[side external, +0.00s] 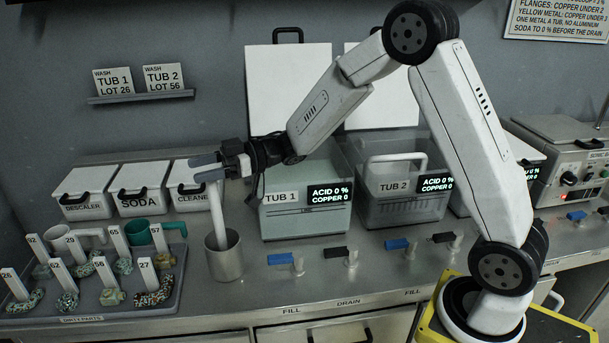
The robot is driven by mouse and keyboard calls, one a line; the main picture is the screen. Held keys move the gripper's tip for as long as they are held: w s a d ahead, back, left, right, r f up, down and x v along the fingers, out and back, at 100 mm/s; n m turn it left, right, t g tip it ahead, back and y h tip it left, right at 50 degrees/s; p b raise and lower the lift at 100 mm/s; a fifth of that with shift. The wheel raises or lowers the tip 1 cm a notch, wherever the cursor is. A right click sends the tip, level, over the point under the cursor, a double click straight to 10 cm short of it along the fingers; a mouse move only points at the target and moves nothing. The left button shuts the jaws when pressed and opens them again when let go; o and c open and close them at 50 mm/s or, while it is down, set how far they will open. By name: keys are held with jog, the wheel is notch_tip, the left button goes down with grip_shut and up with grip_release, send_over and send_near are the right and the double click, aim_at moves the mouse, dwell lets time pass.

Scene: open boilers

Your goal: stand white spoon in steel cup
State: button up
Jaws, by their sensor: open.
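The white spoon (217,216) stands in the steel cup (225,262), handle up and leaning slightly left. Its lower end is hidden inside the cup. The cup stands upright on the steel counter, just right of the tray of parts. My gripper (204,168) is open at the top of the spoon's handle, its fingers pointing left. From this view I cannot tell whether the fingers touch the handle.
Behind are lidded boxes, including the soda box (142,198). Tub 1 (300,222) and tub 2 (388,208) stand right of the cup, with blue and black valve handles in front.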

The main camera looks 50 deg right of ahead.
jog(key=v, duration=0.7)
dwell(1.1)
jog(key=s+d+f+m+h, duration=0.5)
jog(key=s+f+m+h, duration=0.4)
jog(key=h, duration=0.7)
jog(key=s+f+m+g, duration=0.3)
jog(key=s+f+g, duration=0.2)
jog(key=s, duration=0.4)
jog(key=shift+s+a+m+g, duration=0.3)
jog(key=shift+a, duration=0.1)
